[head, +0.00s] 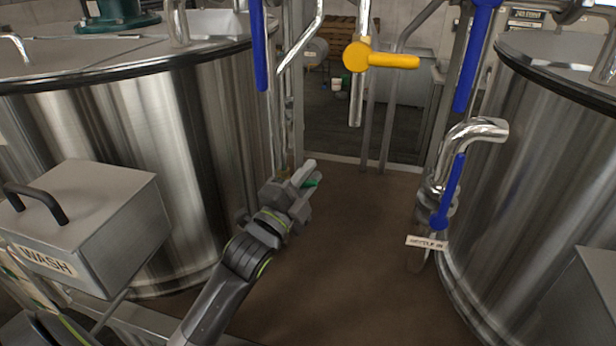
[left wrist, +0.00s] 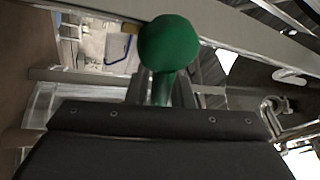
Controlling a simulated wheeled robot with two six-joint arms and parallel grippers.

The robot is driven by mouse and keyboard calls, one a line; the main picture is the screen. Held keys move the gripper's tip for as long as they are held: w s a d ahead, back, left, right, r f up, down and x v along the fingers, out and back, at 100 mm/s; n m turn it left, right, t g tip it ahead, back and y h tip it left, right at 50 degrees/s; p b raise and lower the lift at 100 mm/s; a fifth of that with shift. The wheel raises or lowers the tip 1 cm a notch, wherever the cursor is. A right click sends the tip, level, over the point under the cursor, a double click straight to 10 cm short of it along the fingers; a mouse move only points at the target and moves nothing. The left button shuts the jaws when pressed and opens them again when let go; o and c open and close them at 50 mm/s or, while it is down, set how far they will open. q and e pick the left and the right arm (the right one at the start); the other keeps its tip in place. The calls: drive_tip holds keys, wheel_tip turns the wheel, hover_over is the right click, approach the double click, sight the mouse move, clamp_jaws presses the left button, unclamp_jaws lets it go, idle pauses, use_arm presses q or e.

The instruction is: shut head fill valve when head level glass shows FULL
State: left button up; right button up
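My left gripper (head: 308,184) is low in the middle of the head view, beside the left steel tank (head: 185,150). A green handle (head: 312,182) shows between its fingers. In the left wrist view the handle has a round green knob (left wrist: 170,45), and the fingers sit close on both sides of its stem. No label reads as the head fill valve, so I cannot tell whether this handle belongs to it. I cannot make out a level glass or a FULL mark. My right gripper is not in view.
A yellow valve handle (head: 380,58) points right at top centre. Blue handles hang at the left (head: 258,45), upper right (head: 475,55) and lower right (head: 450,190). A WASH box (head: 85,220) juts out at left. A right tank (head: 540,170) stands opposite. Brown floor (head: 350,260) between is clear.

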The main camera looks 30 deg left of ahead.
use_arm(q)
drive_tip(key=o, duration=0.3)
drive_tip(key=shift+s, duration=0.1)
drive_tip(key=b+v, duration=0.3)
drive_tip(key=v, duration=1.4)
drive_tip(key=shift+s, duration=0.15)
